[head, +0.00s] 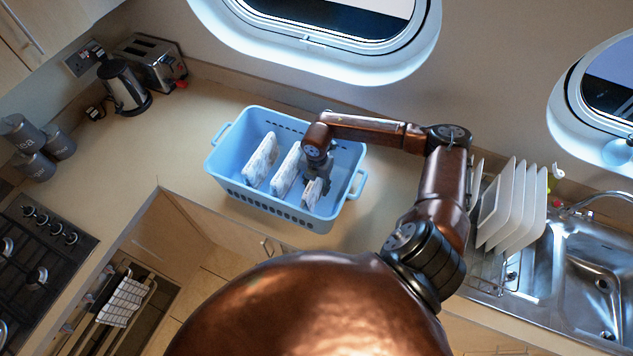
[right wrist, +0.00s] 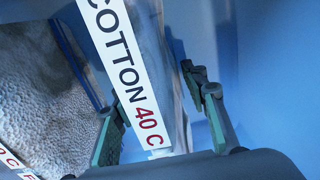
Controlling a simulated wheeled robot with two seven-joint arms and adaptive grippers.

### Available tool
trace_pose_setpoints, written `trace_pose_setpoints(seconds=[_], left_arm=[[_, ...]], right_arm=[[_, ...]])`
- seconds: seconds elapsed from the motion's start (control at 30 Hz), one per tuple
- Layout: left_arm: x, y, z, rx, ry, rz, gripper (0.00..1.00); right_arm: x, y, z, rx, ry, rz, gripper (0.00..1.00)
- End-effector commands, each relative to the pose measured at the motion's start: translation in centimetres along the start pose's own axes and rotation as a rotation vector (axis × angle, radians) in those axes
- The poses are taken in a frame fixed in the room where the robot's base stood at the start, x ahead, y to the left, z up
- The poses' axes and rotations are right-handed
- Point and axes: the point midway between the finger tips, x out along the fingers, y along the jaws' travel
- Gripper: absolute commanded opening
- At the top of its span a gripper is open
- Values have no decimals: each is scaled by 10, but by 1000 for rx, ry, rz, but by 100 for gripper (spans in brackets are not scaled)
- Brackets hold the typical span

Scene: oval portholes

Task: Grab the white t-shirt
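Three folded pale cloth items stand on edge in a blue basket (head: 250,203) in the head view: a left one (head: 260,160), a middle one (head: 287,172) and a right one (head: 312,193). I cannot tell for certain which is the white t-shirt. My right gripper (head: 319,178) points down into the basket at the right item. In the right wrist view, its open fingers (right wrist: 157,115) stand on either side of a grey-white item with a "COTTON 40 C" label (right wrist: 125,70). A white, rough-textured item (right wrist: 45,100) is to the left. My left gripper is out of view.
The basket's walls surround the right gripper. White plates (head: 515,205) stand in a rack beside the sink (head: 595,275) at right. A kettle (head: 125,85), toaster (head: 155,62) and canisters (head: 40,140) are at left. The counter left of the basket is clear.

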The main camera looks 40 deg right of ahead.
Motion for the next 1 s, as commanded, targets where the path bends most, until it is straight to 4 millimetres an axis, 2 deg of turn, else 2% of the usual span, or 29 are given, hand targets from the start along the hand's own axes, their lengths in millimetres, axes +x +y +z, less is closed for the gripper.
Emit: trace_pose_setpoints(seconds=[0.03, 0.5, 0.77, 0.87, 1.0], left_arm=[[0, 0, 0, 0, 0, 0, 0], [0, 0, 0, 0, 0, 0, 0], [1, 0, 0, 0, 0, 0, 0], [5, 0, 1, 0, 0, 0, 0], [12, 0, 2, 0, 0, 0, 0]], right_arm=[[0, 0, 0, 0, 0, 0, 36], [-1, 0, 0, 0, 0, 1, 5], [-5, 1, 0, -1, -1, 2, 5], [-16, 2, 1, -1, -3, 4, 5], [-43, 1, 2, -1, -4, 4, 5]])
